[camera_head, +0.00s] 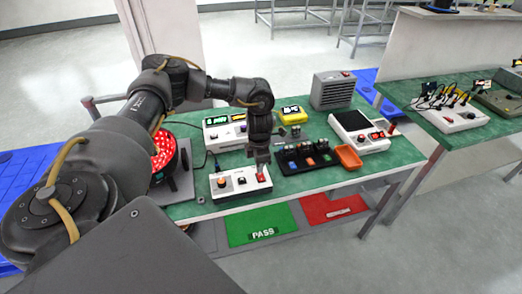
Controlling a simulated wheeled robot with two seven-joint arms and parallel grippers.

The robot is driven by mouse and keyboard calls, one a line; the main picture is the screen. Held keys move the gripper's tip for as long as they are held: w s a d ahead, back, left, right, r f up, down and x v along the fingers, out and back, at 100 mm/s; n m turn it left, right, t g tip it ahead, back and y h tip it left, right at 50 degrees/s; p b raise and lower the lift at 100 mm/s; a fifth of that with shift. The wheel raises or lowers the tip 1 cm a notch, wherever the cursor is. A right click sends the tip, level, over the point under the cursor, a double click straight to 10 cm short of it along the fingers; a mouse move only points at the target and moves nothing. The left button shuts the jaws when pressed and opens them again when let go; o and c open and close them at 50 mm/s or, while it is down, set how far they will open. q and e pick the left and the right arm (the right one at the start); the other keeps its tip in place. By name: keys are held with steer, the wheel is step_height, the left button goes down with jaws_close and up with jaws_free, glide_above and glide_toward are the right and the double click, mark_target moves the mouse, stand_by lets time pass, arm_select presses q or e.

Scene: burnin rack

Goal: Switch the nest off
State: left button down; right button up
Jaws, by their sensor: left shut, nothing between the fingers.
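A white control box (238,184) stands at the front edge of the green table, with an orange knob (222,183) on its left part and a small red part at its right end. My left gripper (261,169) points down at that right end; its fingers are shut with nothing between them. I cannot tell whether the tips touch the red part, which they partly cover. A second white box (359,131) with a dark plate and red controls stands at the right. None of the boxes is legibly marked as the nest. My right gripper is not in view.
A tray of coloured slots (308,160) and an orange bin (348,158) stand right of the gripper. Behind are a white unit with green displays (224,131), a yellow meter (292,114) and a grey vented box (332,90). Green PASS (258,222) and red (331,206) areas lie below the table edge.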

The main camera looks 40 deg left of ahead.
arm_select(q)
steer(key=shift+f+b, duration=0.6)
steer(key=shift+f, duration=0.35)
stand_by(0.3)
steer(key=shift+r, duration=0.15)
step_height(320, 180, up, 7)
steer(key=p, duration=0.5)
steer(key=shift+p, duration=0.4)
